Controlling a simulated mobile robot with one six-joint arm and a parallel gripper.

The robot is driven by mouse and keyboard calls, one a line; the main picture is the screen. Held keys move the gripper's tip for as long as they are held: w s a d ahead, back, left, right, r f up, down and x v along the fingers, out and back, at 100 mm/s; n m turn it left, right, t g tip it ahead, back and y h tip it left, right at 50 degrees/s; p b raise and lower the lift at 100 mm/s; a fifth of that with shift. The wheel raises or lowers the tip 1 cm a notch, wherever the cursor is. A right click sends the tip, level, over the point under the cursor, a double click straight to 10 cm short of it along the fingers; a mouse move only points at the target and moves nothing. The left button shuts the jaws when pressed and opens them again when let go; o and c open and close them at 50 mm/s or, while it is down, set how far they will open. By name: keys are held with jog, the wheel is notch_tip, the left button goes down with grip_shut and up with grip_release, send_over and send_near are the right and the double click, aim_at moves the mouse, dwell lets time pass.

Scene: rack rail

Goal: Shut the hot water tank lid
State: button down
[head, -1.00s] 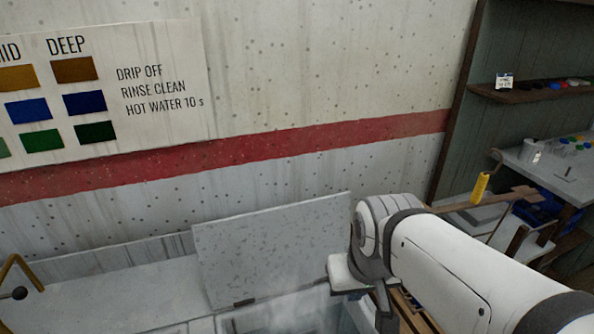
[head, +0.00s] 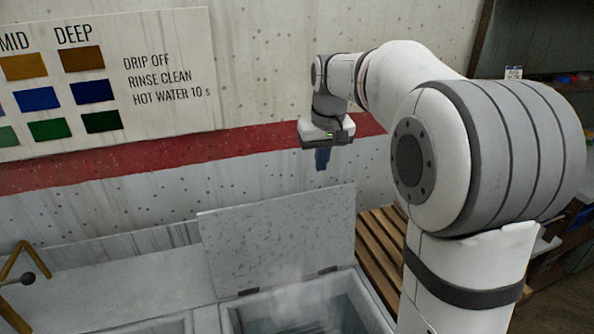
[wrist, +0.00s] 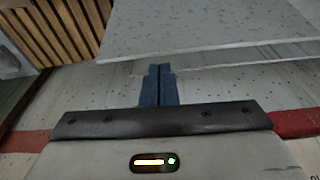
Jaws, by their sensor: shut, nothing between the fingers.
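The hot water tank lid (head: 278,240) is a speckled grey panel standing raised at the back edge of the tank (head: 300,303), hinged along its lower edge. The tank is open, with steam and water showing inside. My gripper (head: 322,160) is shut and empty, pointing down above the lid's top right corner, close to the wall. In the wrist view my gripper's blue fingers (wrist: 158,84) are together, and the lid (wrist: 200,28) shows beyond them as a pale slab. I cannot tell whether the fingers touch the lid; they look apart from it.
A slatted wooden rack (head: 385,250) lies right of the tank. The wall with a red stripe (head: 180,157) and a colour chart (head: 90,75) rises behind.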

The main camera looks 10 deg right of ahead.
jog(key=w+a+f, duration=0.1)
jog(key=w+a, duration=0.1)
jog(key=w, duration=0.5)
notch_tip(320, 180, down, 10)
jog(key=s+p, duration=0.1)
jog(key=p, duration=0.1)
jog(key=shift+s+d+r+n, duration=0.2)
jog(key=shift+d+n, duration=0.1)
jog(key=shift+d, duration=0.1)
